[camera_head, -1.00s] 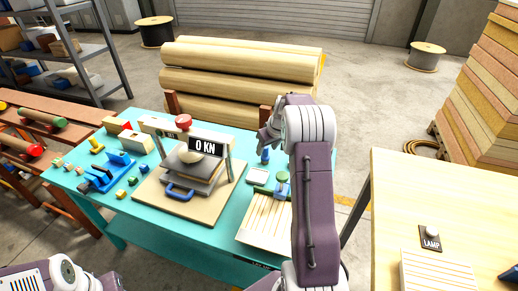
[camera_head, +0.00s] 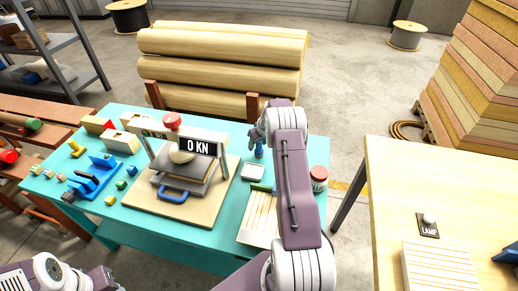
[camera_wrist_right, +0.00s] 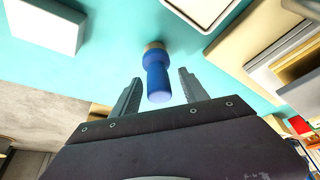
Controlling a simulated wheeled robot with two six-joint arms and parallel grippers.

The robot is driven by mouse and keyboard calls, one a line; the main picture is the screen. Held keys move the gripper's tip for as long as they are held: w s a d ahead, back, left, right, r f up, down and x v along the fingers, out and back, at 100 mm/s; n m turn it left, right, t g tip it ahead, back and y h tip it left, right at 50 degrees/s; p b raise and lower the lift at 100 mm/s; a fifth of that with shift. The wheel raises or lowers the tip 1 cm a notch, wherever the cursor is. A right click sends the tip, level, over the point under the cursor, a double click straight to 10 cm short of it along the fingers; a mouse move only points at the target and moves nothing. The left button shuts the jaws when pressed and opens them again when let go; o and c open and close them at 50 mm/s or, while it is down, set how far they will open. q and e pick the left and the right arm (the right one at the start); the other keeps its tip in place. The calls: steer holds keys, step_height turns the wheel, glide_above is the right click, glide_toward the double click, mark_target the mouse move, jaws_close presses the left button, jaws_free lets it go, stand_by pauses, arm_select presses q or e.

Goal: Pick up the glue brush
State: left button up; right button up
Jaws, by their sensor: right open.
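The glue brush (camera_head: 259,149) is a small piece with a blue handle on the turquoise table, just below my right gripper (camera_head: 264,128). In the right wrist view, the blue handle (camera_wrist_right: 156,78) with a tan collar lies between the two fingers of my right gripper (camera_wrist_right: 158,80). The fingers are open, with a gap on each side of the handle. The brush's far end is hidden behind its collar. Part of my left arm shows at the bottom left, but its gripper is not in view.
A press (camera_head: 209,142) reading 0 KN stands left of the brush. A white tray (camera_head: 254,172), slatted board (camera_head: 258,222) and red-lidded jar (camera_head: 319,178) are close by. Small coloured blocks lie at the left. A wooden table (camera_head: 390,205) stands at the right.

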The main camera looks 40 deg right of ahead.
steer(key=shift+d+f, duration=0.1)
steer(key=shift+f, duration=0.1)
steer(key=shift+w+f, duration=0.15)
steer(key=shift+w, duration=0.05)
steer(key=shift+c, duration=0.3)
steer(key=shift+w, duration=0.1)
steer(key=c, duration=0.5)
jaws_close()
steer(key=r, duration=0.3)
steer(key=d+r+b, duration=0.1)
steer(key=shift+s+r, duration=0.3)
steer(key=shift+r, duration=0.05)
steer(key=s+d+r, duration=0.4)
steer(key=d+r, duration=0.2)
steer(key=d, duration=0.3)
steer(key=shift+s+d+r, duration=0.15)
steer(key=shift+d+r, duration=0.1)
steer(key=shift+d, duration=0.05)
